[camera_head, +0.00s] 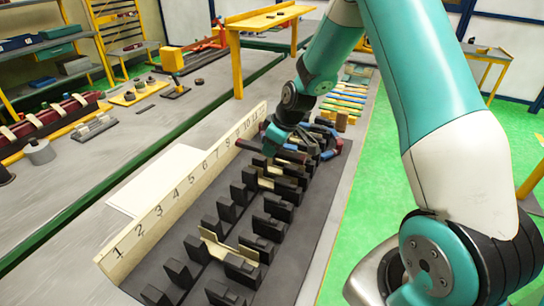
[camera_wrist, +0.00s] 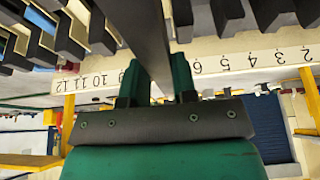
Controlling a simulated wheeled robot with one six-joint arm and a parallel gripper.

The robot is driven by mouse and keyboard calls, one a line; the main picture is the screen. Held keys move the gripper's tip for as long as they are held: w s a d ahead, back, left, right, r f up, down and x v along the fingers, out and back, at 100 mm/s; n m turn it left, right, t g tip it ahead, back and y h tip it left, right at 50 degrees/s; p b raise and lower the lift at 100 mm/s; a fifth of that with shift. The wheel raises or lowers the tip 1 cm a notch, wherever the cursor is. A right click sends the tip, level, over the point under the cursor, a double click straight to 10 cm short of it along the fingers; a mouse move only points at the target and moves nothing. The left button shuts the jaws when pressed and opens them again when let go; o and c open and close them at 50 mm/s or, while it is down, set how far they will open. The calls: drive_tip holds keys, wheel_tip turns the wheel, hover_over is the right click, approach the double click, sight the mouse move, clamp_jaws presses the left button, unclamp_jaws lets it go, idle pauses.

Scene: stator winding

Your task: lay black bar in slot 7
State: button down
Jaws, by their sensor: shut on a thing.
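My gripper (camera_wrist: 157,80) has its two green fingers shut on a black bar (camera_wrist: 140,25), which runs up and away from the fingers in the wrist view. Bar and fingers cover the board between marks 9 and 6 there. In the head view my gripper (camera_head: 277,138) is low over the far half of the slotted fixture, near the high numbers. The numbered board (camera_head: 190,182) stands along the fixture's left side. Paired black blocks (camera_head: 228,211) form the slots. Slot 7's floor and the bar's far end are hidden, so I cannot tell whether the bar touches the fixture.
Cream pieces lie among the blocks, one near the front (camera_head: 213,243) and one farther back (camera_head: 266,182). Colored bars (camera_head: 345,100) lie beyond the fixture. A white sheet (camera_head: 135,197) lies left of the board. A yellow table (camera_head: 265,20) stands behind.

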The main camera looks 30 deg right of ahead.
drive_tip(key=shift+f+b, duration=1.3)
drive_tip(key=shift+f, duration=0.95)
drive_tip(key=shift+f+b, duration=0.35)
drive_tip(key=shift+f, duration=0.05)
drive_tip(key=shift+s+d+f+b, duration=0.1)
drive_tip(key=shift+f+b, duration=1.1)
drive_tip(key=shift+f, duration=0.3)
drive_tip(key=shift+f, duration=0.15)
drive_tip(key=c, duration=0.8)
unclamp_jaws()
drive_tip(key=shift+r, duration=0.2)
drive_tip(key=shift+r+p, duration=0.4)
drive_tip(key=shift+r, duration=0.15)
